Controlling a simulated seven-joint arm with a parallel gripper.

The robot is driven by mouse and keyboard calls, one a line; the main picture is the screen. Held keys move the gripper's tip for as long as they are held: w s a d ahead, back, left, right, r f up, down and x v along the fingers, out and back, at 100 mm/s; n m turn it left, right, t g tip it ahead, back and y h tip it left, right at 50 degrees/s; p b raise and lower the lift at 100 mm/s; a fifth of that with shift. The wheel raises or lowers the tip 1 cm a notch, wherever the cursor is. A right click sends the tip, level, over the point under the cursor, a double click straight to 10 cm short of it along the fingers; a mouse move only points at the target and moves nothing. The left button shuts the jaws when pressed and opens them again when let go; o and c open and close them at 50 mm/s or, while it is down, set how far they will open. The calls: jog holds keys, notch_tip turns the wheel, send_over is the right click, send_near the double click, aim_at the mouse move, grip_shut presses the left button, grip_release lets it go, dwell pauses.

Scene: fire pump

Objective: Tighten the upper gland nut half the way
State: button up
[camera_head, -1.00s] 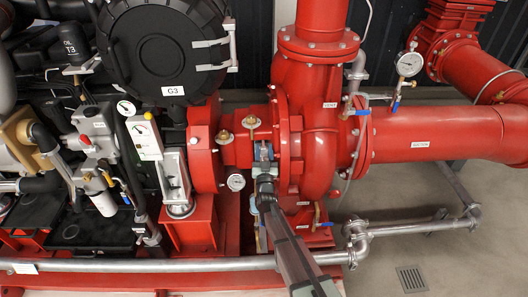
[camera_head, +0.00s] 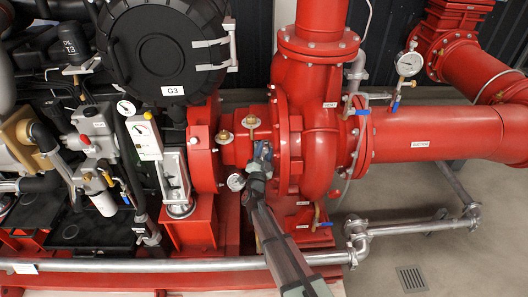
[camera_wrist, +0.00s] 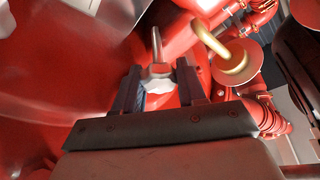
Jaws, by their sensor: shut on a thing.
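The upper gland nut (camera_wrist: 158,76) is a pale metal nut on a stud (camera_wrist: 156,45) in the wrist view. My gripper (camera_wrist: 158,82) has one dark finger on each side of it and is shut on it. In the head view my gripper (camera_head: 262,153) reaches into the gap between the red bearing housing and the red pump casing (camera_head: 322,150). There the nut is hidden behind the fingers. The nut's turn angle cannot be read.
A brass fitting (camera_wrist: 232,60) stands close to the right finger in the wrist view. A grey pipe (camera_head: 150,264) runs along the front.

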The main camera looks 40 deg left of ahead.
jog(key=shift+r+m+h, duration=0.1)
jog(key=shift+m+h, duration=0.5)
jog(key=shift+m, duration=0.8)
jog(key=shift+m+h, duration=0.6)
jog(key=shift+m, duration=0.8)
jog(key=shift+d+g, duration=0.1)
jog(key=shift+g, duration=0.2)
jog(key=o, duration=0.8)
jog(key=shift+c, duration=0.2)
jog(key=v, duration=1.3)
jog(key=shift+s, duration=0.35)
jog(key=shift+d, duration=0.1)
